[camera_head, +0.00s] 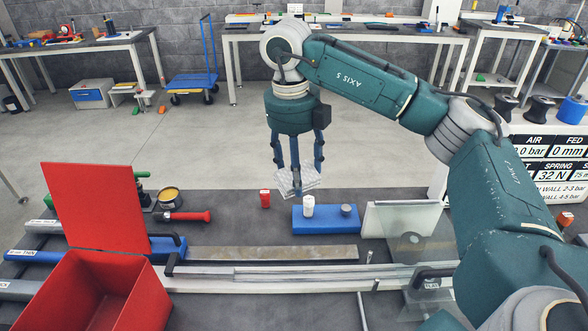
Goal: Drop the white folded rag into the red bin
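The white folded rag (308,184) is held between the fingertips of my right gripper (297,175), above the dark bench near the blue block. The gripper points down and its fingers are closed on the rag. The red bin (135,296) stands at the lower left with its square opening facing up. A red panel, which looks like its raised lid (95,208), stands at its back. The rag is up and to the right of the bin, well apart from it. My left gripper is not in view.
A blue block (325,222) carries a white cylinder (308,206) and a grey knob. A small red item (265,199), a red-handled tool (187,216) and a yellow-topped tin (169,197) lie between. Metal strips and rails cross the front bench. A clear panel stands right.

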